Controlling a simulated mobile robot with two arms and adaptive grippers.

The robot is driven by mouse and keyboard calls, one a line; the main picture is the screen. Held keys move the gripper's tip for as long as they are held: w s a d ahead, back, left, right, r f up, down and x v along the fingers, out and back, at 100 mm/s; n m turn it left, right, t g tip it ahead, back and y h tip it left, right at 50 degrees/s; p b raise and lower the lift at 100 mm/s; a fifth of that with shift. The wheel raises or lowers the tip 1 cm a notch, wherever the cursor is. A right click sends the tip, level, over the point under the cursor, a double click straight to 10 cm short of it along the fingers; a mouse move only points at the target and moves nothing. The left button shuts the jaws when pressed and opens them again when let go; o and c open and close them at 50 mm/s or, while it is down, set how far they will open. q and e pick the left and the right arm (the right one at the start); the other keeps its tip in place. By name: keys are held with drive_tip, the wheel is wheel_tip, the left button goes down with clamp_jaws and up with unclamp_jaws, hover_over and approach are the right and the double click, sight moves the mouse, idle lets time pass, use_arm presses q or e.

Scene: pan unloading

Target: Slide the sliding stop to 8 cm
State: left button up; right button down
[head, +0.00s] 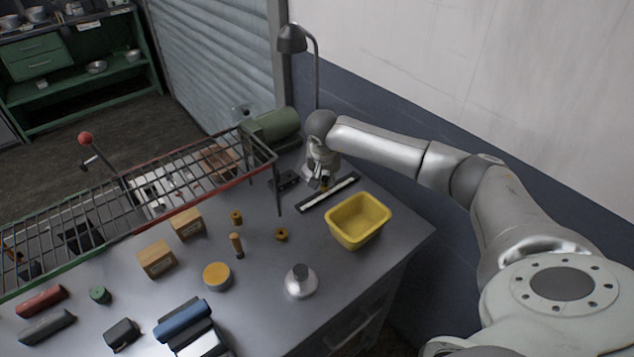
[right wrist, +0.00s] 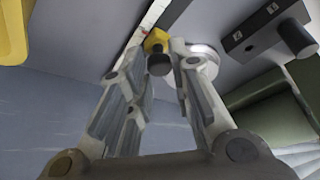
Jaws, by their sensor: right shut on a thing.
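The sliding stop (right wrist: 156,42) is a small yellow block with a black knob, seen between my fingertips in the right wrist view. It sits on a dark rail with a pale scale strip (head: 345,186), which lies near the back of the grey bench in the head view. In the right wrist view, my right gripper (right wrist: 165,68) is shut on the sliding stop. The scale marks are too small to read. My left gripper is not in view.
A yellow bin (head: 358,222) stands close to the right of the rail. A dark block with a knob (head: 284,181) lies to its left, near a wire rack (head: 150,190) and a green cylinder (head: 272,130). Wooden boxes and several small parts cover the front of the bench.

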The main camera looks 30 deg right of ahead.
drive_tip(key=c, duration=1.3)
unclamp_jaws()
drive_tip(key=shift+a, duration=0.15)
drive_tip(key=v, duration=1.2)
drive_tip(key=shift+s, duration=0.1)
